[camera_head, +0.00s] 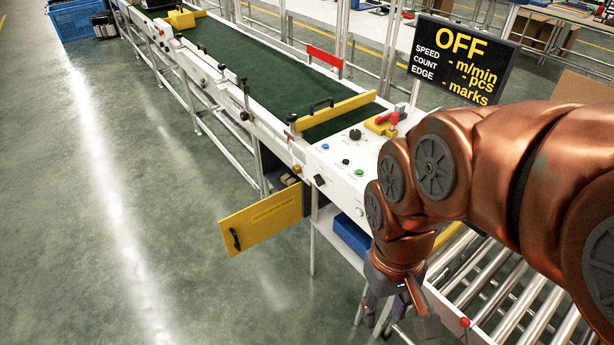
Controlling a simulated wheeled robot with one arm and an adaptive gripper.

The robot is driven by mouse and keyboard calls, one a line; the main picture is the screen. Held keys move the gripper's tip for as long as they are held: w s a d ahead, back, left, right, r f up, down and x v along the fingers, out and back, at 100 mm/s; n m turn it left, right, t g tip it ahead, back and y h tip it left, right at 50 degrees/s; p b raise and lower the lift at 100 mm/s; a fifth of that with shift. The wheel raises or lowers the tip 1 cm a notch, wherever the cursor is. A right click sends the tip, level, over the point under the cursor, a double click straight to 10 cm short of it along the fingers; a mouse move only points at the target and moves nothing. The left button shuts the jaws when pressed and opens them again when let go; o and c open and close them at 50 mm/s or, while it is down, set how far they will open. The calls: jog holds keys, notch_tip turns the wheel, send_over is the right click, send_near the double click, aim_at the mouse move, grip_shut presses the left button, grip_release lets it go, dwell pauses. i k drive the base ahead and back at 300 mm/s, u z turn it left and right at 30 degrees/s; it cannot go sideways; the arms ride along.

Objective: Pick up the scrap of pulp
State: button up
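I cannot make out a scrap of pulp in this view; it may be hidden or too small to tell. My gripper (398,318) hangs from the copper-coloured arm at the lower right, pointing down beside the near end of the conveyor. Its two grey fingers stand apart, so it looks open. I see nothing clearly held between them. The conveyor (252,76) has a dark green belt, and the sign (460,59) above it reads OFF.
A yellow bar (337,110) crosses the belt's near end. A yellow panel (262,219) juts out on the left side. A blue bin (352,236) sits below the control deck. Metal rollers (488,270) lie beneath my arm. The floor at left is clear.

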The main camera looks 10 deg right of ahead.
aim_at(287, 179)
jog(key=u, duration=0.4)
jog(key=i, duration=0.85)
jog(key=u, duration=0.8)
jog(key=i, duration=0.55)
jog(key=u, duration=0.1)
